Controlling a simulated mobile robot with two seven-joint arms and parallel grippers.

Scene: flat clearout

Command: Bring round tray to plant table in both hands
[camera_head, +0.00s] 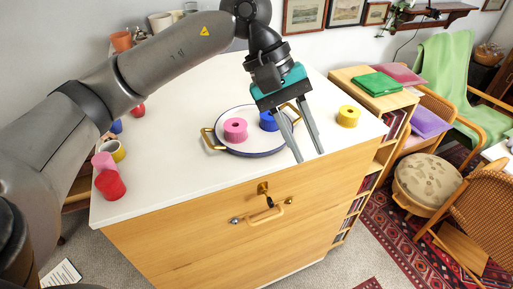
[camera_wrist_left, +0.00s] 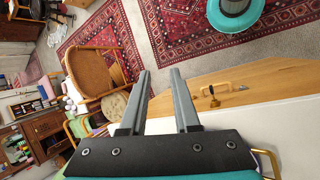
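The round tray (camera_head: 262,151), white with a dark blue rim and gold handles, lies on the white cabinet top. It holds a pink ring-shaped block (camera_head: 235,129) and a blue one (camera_head: 269,121). My left gripper (camera_head: 309,156) is open and empty, its fingers pointing down at the tray's right side and partly hiding the blue block and right handle. I cannot tell whether the fingers touch anything. The left wrist view shows the two fingers (camera_wrist_left: 161,78) apart with nothing between them. My right gripper is not in view. I cannot tell which table is the plant table.
A yellow block (camera_head: 348,116) stands right of the tray. Red (camera_head: 110,185) and pink cups are at the cabinet's left edge. A bookcase (camera_head: 372,98), a round stool (camera_head: 427,182) and rattan chairs (camera_head: 478,215) stand right. Patterned rug (camera_head: 385,235) covers the floor there.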

